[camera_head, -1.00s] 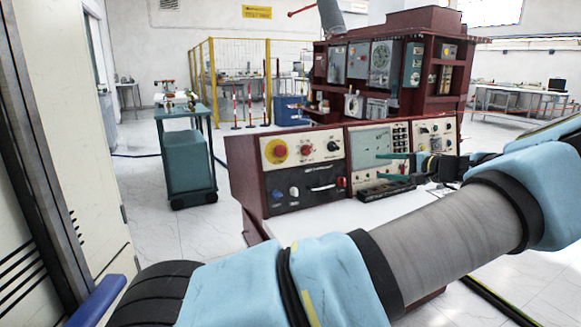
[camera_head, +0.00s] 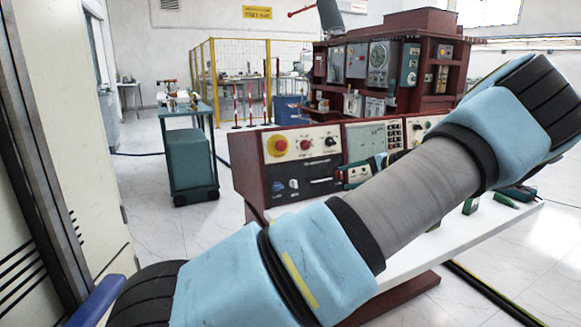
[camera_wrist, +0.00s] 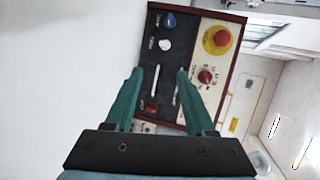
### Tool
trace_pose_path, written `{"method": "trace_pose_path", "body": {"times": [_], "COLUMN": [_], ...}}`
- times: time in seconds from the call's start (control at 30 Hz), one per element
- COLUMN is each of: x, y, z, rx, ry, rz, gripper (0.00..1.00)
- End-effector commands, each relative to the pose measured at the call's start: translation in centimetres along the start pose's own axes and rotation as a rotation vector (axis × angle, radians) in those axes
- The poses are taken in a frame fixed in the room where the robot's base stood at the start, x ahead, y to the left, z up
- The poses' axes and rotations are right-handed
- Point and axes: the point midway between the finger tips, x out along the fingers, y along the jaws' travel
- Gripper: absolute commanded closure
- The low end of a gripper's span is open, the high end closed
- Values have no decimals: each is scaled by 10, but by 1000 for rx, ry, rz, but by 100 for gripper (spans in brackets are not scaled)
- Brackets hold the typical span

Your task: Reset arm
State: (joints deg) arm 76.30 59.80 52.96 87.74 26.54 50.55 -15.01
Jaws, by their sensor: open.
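My gripper (camera_wrist: 158,74) shows in the wrist view with its two green fingers apart and nothing between them. Beyond them is the control panel (camera_wrist: 200,115), turned sideways, with a red button (camera_wrist: 221,39), a red knob (camera_wrist: 206,76) and a blue knob (camera_wrist: 169,20). In the head view, the gripper (camera_head: 342,174) is partly hidden behind my arm (camera_head: 425,195), in front of the panel's front face (camera_head: 302,163). My arm crosses the picture from lower left to upper right.
A white tabletop (camera_head: 405,262) lies under my arm, with several green items (camera_head: 470,205) at its right. A teal cart (camera_head: 188,160) stands at the left. A large dark-red cabinet (camera_head: 425,80) and a yellow fence (camera_head: 240,75) are behind.

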Motion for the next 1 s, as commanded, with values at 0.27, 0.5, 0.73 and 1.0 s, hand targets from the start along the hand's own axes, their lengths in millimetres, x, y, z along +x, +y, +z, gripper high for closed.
{"method": "trace_pose_path", "body": {"times": [0.27, 0.5, 0.73, 1.0], "x": [81, 102, 74, 43], "y": [11, 32, 33, 28], "z": [87, 188, 260, 312], "rx": [-100, -290, -496, -650], "ry": [-150, -228, -201, -147], "rz": [323, 699, 927, 1004], "gripper": [45, 45, 45, 45]}}
